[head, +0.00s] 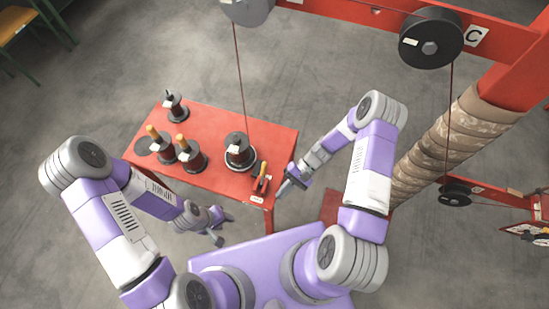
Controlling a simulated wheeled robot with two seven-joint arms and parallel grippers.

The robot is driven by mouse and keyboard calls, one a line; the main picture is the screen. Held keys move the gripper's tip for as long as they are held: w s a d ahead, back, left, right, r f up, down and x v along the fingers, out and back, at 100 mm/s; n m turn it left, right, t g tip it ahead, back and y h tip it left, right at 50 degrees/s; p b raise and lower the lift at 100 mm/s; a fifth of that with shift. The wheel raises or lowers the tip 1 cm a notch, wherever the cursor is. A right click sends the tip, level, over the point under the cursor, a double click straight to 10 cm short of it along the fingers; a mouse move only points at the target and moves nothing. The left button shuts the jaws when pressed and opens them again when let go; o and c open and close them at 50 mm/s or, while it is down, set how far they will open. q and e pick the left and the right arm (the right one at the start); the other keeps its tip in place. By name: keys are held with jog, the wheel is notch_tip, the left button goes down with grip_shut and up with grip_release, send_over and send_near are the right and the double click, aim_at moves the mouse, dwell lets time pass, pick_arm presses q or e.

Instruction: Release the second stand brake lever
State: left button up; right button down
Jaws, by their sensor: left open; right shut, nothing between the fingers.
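A red table (215,125) stands in front of me with spools on dark round bases. One spool (238,146) sits on a pale disc, and a thin wire runs up from it. Two spools with orange handles, one left (158,147) and one right (190,154), stand to its left. I cannot tell for sure which part is the second stand brake lever. My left gripper (227,227) is open and empty, below the table's front edge in the picture. My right gripper (282,190) is shut and empty, beside the table's right front corner.
A small red item with a yellow-orange part (261,182) sits near the table's right front corner. A dark spool (177,107) stands at the back left. A red frame (345,12) carries a black wheel (431,38) by a "C" label. A brown wrapped column (440,145) rises at right.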

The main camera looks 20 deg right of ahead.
aim_at(263, 174)
jog(key=w+d+r+n+t+y+b, duration=0.1)
jog(key=w+d+n+t+y+b, duration=0.1)
jog(key=w+d+t+y+b, duration=0.3)
jog(key=w+d+y, duration=0.4)
jog(key=w+d, duration=0.4)
jog(key=shift+y, duration=0.3)
jog(key=shift+a+r, duration=0.15)
jog(key=shift+a, duration=0.05)
jog(key=a, duration=0.3)
jog(key=a+r, duration=0.1)
jog(key=a, duration=0.2)
jog(key=a+p, duration=0.1)
jog(key=a, duration=0.2)
jog(key=shift+w+r, duration=0.2)
jog(key=shift+r, duration=0.15)
jog(key=shift+s+a+r, duration=0.25)
jog(key=shift+s+a, duration=0.15)
jog(key=shift+a, duration=0.2)
jog(key=shift+s+a+r, duration=0.2)
jog(key=shift+s+a, duration=0.2)
jog(key=shift+a, duration=0.2)
jog(key=shift+s+a+r, duration=0.15)
jog(key=shift+s+a, duration=0.35)
jog(key=shift+r+n+p, duration=0.1)
jog(key=shift+n+p, duration=0.2)
